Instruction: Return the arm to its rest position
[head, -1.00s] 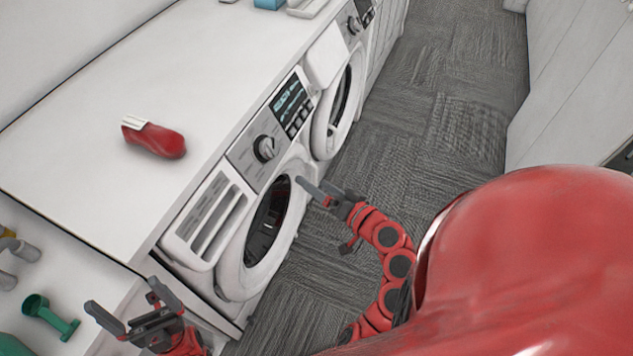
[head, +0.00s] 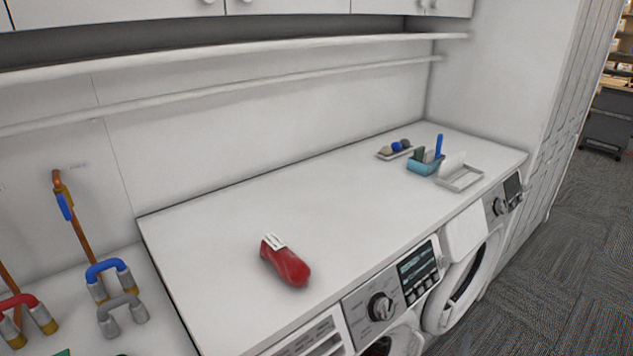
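Neither of my arms nor grippers shows in the head view now. A red bottle-like object with a white end (head: 285,262) lies on the white counter (head: 220,230) above the washing machines. Nothing is touching it except the counter.
A front-loading washer (head: 380,306) and a second machine (head: 465,275) stand under the counter. A blue holder (head: 424,164), a white tray (head: 460,178) and a small dish (head: 394,151) sit at its far end. Handled tools (head: 108,272) stand at left. Carpet (head: 575,260) is clear at right.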

